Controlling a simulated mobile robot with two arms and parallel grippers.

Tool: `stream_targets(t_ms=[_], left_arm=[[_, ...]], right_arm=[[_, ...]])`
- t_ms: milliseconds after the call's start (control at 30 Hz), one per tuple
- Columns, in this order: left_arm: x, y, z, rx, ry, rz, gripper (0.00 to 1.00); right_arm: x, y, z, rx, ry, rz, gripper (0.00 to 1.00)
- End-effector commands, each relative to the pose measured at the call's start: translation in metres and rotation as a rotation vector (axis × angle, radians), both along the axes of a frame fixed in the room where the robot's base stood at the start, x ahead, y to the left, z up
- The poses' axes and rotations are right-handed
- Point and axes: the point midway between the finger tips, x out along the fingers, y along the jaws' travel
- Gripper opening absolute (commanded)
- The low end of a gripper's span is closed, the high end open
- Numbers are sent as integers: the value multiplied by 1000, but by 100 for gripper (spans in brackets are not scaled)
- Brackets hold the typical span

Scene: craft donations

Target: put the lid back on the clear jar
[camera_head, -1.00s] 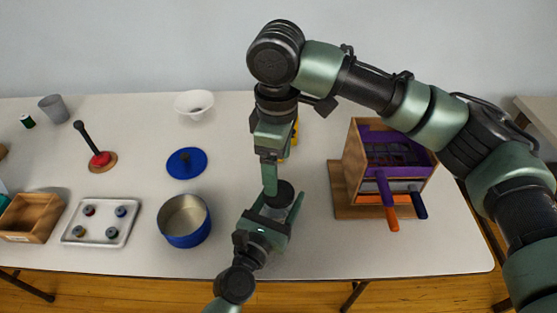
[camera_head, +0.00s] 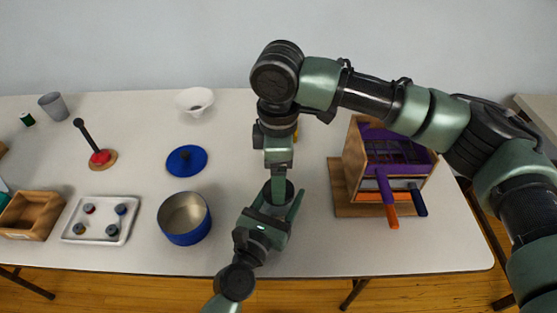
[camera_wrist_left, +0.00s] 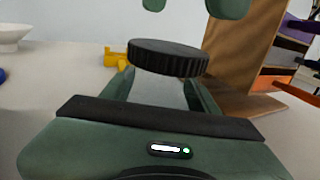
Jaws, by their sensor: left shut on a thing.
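The clear jar (camera_wrist_left: 158,88) stands between the fingers of my left gripper (camera_head: 280,207), which is shut on it. The black ribbed lid (camera_wrist_left: 167,57) sits over the jar's mouth in the left wrist view, looking slightly tilted there; I cannot tell whether it is fully seated. In the head view the lid and jar are mostly hidden by my grippers. My right gripper (camera_wrist_left: 192,7) is just above the lid, its two fingertips apart and clear of it.
A wooden box with purple and orange parts (camera_head: 387,160) stands to the right. A blue pot (camera_head: 185,225), a blue lid (camera_head: 187,160), a white bowl (camera_head: 195,100) and a metal tray (camera_head: 101,221) lie left. Yellow pieces (camera_wrist_left: 115,56) are behind the jar.

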Motion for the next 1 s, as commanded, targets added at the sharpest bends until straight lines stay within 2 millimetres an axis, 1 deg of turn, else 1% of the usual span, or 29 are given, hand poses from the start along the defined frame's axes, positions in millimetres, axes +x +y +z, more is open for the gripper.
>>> stream_targets(t_ms=[33,100,200,300,433,633,667,700,767,800,900,1000], left_arm=[[0,0,0,0,0,0,0],[0,0,0,0,0,0,0],[0,0,0,0,0,0,0],[0,0,0,0,0,0,0],[0,0,0,0,0,0,0],[0,0,0,0,0,0,0],[0,0,0,0,0,0,0],[0,0,0,0,0,0,0],[0,0,0,0,0,0,0],[0,0,0,0,0,0,0],[0,0,0,0,0,0,0],[0,0,0,0,0,0,0]], right_arm=[[-1,-1,-9,-2,2,0,80],[-1,-1,-18,-1,2,-1,80],[0,0,-30,0,1,-1,80],[0,-1,-37,-1,1,-1,80],[0,-1,-40,0,0,-1,80],[0,0,-40,0,0,-1,80],[0,0,-40,0,0,-1,78],[0,0,-40,0,0,-1,66],[0,0,-40,0,0,-1,50],[0,0,-40,0,0,-1,39],[0,0,-40,0,0,-1,14],[0,0,-40,0,0,-6,13]])
